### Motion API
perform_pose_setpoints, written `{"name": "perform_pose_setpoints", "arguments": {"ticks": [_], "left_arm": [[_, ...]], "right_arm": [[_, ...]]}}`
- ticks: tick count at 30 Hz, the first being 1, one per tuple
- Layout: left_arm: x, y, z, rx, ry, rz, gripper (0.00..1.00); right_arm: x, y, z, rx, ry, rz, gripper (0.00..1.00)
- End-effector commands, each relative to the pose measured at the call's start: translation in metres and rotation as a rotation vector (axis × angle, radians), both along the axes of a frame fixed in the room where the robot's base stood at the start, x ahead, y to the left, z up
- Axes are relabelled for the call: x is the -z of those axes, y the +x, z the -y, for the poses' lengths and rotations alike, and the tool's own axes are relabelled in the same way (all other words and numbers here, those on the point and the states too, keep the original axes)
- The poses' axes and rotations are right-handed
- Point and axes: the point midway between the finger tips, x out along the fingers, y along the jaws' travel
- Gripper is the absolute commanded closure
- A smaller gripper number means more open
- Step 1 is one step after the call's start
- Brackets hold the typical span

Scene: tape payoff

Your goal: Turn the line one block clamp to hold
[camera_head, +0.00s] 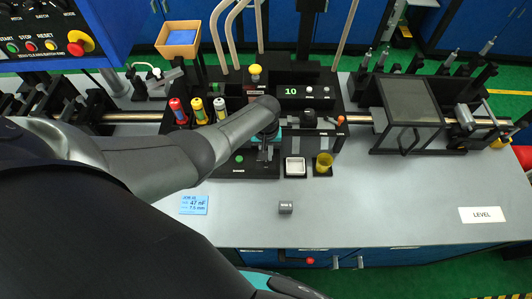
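My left arm crosses from the left, and its gripper (266,152) is at the front of the black machine block in the middle of the bench. The wrist covers the spot that the fingers reach, so I cannot tell whether they are open or touch anything. My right gripper is not in view.
A display reading 10 (290,92) stands behind. A guarded box (408,115) is right.

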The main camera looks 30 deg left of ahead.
Motion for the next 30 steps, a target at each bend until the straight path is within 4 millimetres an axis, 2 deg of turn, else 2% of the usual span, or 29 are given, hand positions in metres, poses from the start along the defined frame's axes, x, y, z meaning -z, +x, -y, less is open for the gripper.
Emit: {"name": "perform_pose_setpoints", "arguments": {"ticks": [2, 3, 11, 20, 28, 30], "left_arm": [[-0.001, 0.002, 0.0, -0.003, 0.0, 0.006, 1.0], [-0.001, 0.002, 0.0, -0.003, 0.0, 0.006, 0.83], [-0.001, 0.001, 0.0, -0.001, 0.0, 0.003, 0.55], [-0.002, 0.001, 0.0, 0.0, 0.0, 0.002, 0.55], [-0.029, 0.0, 0.0, 0.0, 0.0, 0.003, 0.55], [-0.034, 0.001, 0.0, 0.0, 0.0, 0.004, 0.55]], "right_arm": [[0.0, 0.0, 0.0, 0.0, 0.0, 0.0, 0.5], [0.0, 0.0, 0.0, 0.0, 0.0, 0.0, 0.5], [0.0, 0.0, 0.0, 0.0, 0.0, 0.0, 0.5], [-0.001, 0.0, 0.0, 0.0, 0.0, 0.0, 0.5], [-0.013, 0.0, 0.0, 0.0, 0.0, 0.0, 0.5], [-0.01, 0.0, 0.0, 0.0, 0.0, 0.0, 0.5]]}}
